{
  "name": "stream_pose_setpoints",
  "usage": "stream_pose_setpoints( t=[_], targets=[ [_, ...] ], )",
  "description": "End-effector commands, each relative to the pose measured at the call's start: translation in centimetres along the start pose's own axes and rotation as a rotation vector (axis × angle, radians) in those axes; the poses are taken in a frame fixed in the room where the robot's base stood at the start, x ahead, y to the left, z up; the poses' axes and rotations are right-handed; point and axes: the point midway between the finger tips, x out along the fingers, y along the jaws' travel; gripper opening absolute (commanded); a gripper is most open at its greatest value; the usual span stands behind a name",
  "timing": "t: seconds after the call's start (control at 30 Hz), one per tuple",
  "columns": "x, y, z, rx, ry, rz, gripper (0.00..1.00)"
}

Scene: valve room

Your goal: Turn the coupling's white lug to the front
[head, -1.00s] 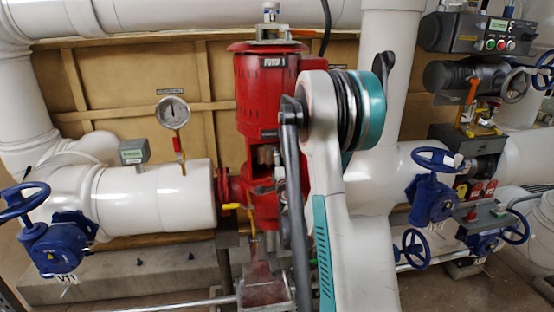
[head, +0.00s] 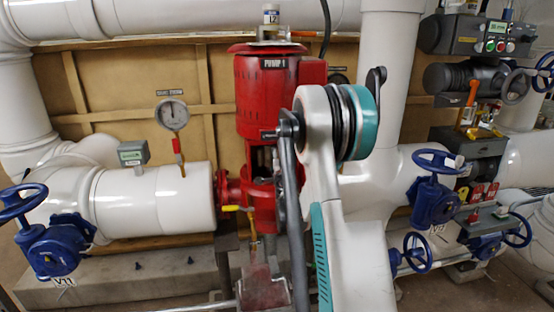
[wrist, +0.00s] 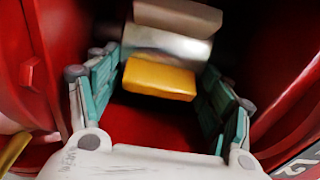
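In the wrist view, the coupling's silver metal body (wrist: 165,47) sits inside the dark opening of the red pump. A yellow lug (wrist: 160,79) on it faces the camera. A pale beige block (wrist: 178,16) shows on its far side; I cannot tell whether this is the white lug. My gripper (wrist: 160,62) is open, with one teal-padded finger on each side of the coupling. The fingertips are close to the metal body; contact cannot be made out. In the head view, the red pump (head: 265,95) stands in the middle, and my arm hides the gripper.
Red housing walls (wrist: 62,60) rise close on both sides of my fingers. Outside, a yellow-handled valve (head: 231,208), a gauge (head: 172,114) and a white pipe (head: 150,200) are left of the pump. Blue handwheels (head: 437,161) stand to the right.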

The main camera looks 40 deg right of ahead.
Motion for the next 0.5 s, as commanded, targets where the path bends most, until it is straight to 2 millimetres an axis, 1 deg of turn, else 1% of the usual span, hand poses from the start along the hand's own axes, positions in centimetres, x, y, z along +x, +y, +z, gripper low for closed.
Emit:
stream_pose_setpoints(
  t=[0.13, 0.3, 0.5],
  targets=[
    [0.06, 0.06, -0.19, -0.001, -0.01, 0.001, 0.3],
    [0.32, 0.09, -0.68, 0.0, -0.075, 0.002, 0.3],
    [0.36, 0.07, -0.78, -0.001, -0.119, 0.001, 0.3]
  ],
)
